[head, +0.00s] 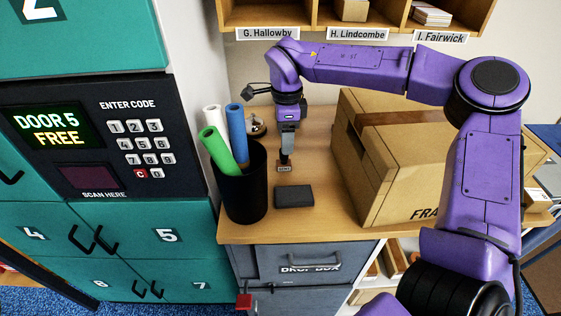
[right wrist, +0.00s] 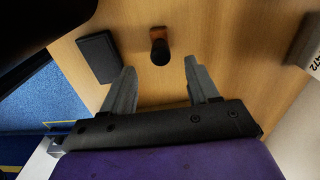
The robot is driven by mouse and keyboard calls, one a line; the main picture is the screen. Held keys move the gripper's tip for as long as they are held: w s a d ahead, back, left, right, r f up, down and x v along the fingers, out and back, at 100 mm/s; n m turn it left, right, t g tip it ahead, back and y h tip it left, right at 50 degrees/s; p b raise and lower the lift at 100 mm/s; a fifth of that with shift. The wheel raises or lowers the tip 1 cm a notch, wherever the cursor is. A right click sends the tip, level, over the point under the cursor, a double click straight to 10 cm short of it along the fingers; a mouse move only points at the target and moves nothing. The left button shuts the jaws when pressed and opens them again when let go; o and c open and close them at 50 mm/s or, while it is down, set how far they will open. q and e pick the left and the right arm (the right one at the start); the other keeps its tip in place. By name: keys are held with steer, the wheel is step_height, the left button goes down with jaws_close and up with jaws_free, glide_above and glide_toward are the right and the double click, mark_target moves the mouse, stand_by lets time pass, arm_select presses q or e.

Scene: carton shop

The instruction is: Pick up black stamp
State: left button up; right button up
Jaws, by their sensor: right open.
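The black stamp (head: 284,168) stands upright on the wooden counter, with a dark handle and a brown base. My right gripper (head: 287,146) is above it, pointing down, and partly hides its handle in the head view. In the right wrist view the stamp (right wrist: 159,47) lies beyond the fingertips, roughly centred between the two spread fingers. The right gripper (right wrist: 160,75) is open and empty, and I see no contact with the stamp. My left gripper is not in view.
A black flat pad (head: 294,196) lies just in front of the stamp; it also shows in the wrist view (right wrist: 98,57). A black cup (head: 244,190) with rolled tubes stands left. A large carton (head: 400,160) stands right. Pigeonholes (head: 300,15) are behind, teal lockers (head: 125,235) left.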

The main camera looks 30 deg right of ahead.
mark_target(284, 157)
steer(key=f, duration=0.4)
steer(key=f+p, duration=0.1)
steer(key=f, duration=0.3)
steer(key=shift+w+a, duration=0.1)
steer(key=shift+w, duration=0.1)
jaws_close()
steer(key=shift+r, duration=0.1)
steer(key=shift+r, duration=0.25)
step_height(284, 157, up, 3)
steer(key=shift+f, duration=0.1)
steer(key=s+a+r+b, duration=0.2)
steer(key=s+r, duration=0.7)
steer(key=s, duration=0.5)
steer(key=shift+a+r+b, duration=0.3)
steer(key=shift+a+b, duration=0.05)
steer(key=shift+b, duration=0.1)
